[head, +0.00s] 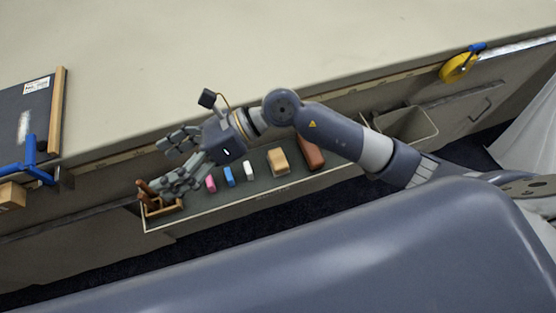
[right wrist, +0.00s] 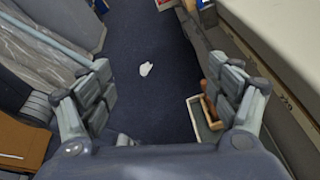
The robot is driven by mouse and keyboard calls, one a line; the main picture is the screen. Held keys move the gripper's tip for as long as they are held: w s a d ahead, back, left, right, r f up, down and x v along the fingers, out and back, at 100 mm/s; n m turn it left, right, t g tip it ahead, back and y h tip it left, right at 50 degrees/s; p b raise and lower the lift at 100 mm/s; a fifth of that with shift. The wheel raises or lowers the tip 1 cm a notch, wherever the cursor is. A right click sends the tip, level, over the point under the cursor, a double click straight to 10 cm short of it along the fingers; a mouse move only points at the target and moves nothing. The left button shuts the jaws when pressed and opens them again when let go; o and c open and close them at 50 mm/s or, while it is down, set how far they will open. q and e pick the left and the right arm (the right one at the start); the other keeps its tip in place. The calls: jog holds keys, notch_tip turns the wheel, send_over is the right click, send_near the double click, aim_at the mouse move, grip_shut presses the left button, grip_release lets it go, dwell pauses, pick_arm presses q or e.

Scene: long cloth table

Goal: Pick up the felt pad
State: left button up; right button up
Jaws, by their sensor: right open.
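In the head view a long tray (head: 235,197) runs along the table's near side. It holds a tan block (head: 278,160), a red-brown block (head: 310,152), and small pink (head: 211,183), blue (head: 229,176) and white (head: 250,170) pieces. I cannot tell for sure which is the felt pad; the tan block may be it. My right gripper (head: 160,166) is open and empty above the tray's left end, left of the blocks. In the right wrist view its open fingers (right wrist: 158,72) frame the floor and show only the tray's end (right wrist: 196,126). My left gripper is not in view.
A small wooden holder (head: 160,203) stands in the tray's left end, close to my right fingers. A grey bin (head: 408,125) sits right of the tray. A dark board (head: 25,110) and blue clamp (head: 35,160) are at left. A white scrap (right wrist: 146,69) lies on the floor.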

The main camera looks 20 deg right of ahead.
jog(key=w+d+f+n+h, duration=0.2)
jog(key=d+f+n+h, duration=0.1)
jog(key=d+f+h, duration=0.5)
jog(key=n+h, duration=0.1)
jog(key=h, duration=0.5)
send_over(278, 158)
jog(key=shift+t, duration=0.4)
jog(key=f, duration=1)
jog(key=shift+s+f+p, duration=0.2)
jog(key=shift+p, duration=0.1)
jog(key=shift+w+f+p, duration=0.2)
jog(key=shift+f+p, duration=0.4)
jog(key=shift+f, duration=2.35)
jog(key=c, duration=1.2)
